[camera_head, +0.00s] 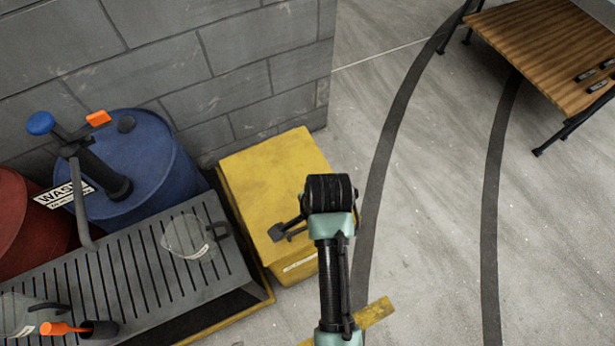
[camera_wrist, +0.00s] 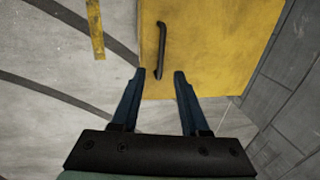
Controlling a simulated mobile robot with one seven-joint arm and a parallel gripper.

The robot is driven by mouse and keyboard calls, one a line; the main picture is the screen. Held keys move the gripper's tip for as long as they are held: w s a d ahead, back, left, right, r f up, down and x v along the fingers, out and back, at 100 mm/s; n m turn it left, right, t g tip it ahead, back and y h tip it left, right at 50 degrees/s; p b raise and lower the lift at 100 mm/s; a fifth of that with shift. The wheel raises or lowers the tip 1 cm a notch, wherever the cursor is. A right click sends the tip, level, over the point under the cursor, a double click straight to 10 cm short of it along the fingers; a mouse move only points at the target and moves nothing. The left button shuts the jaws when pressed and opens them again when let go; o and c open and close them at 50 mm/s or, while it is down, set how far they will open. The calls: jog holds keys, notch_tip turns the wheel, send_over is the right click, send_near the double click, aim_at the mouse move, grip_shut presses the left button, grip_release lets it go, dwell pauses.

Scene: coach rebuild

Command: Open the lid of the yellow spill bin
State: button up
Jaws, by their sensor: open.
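The yellow spill bin (camera_head: 262,180) stands against the block wall, and its flat lid looks shut. In the wrist view the yellow lid (camera_wrist: 215,45) fills the upper right, with a long black bar handle (camera_wrist: 161,45) near its left edge. My gripper (camera_wrist: 160,75) is open and empty, with its two fingertips on either side of the handle's near end as seen in the picture. I cannot tell how far above the lid they are. In the head view my gripper (camera_head: 281,230) is over the bin's front part, and the handle cannot be made out there.
A blue drum (camera_head: 165,165) and a red drum (camera_head: 25,225) stand left of the bin. A grey slatted grate (camera_head: 130,255) with a yellow edge lies in front of them. The block wall (camera_head: 190,75) is behind. A wooden bench (camera_head: 545,50) is far right; open floor lies between.

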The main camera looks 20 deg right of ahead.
aim_at(307, 227)
jog(key=f, duration=0.3)
jog(key=w+f+b, duration=0.1)
jog(key=f, duration=0.2)
jog(key=w+f, duration=0.1)
jog(key=f, duration=0.2)
jog(key=shift+f, duration=0.4)
grip_shut()
dwell(0.9)
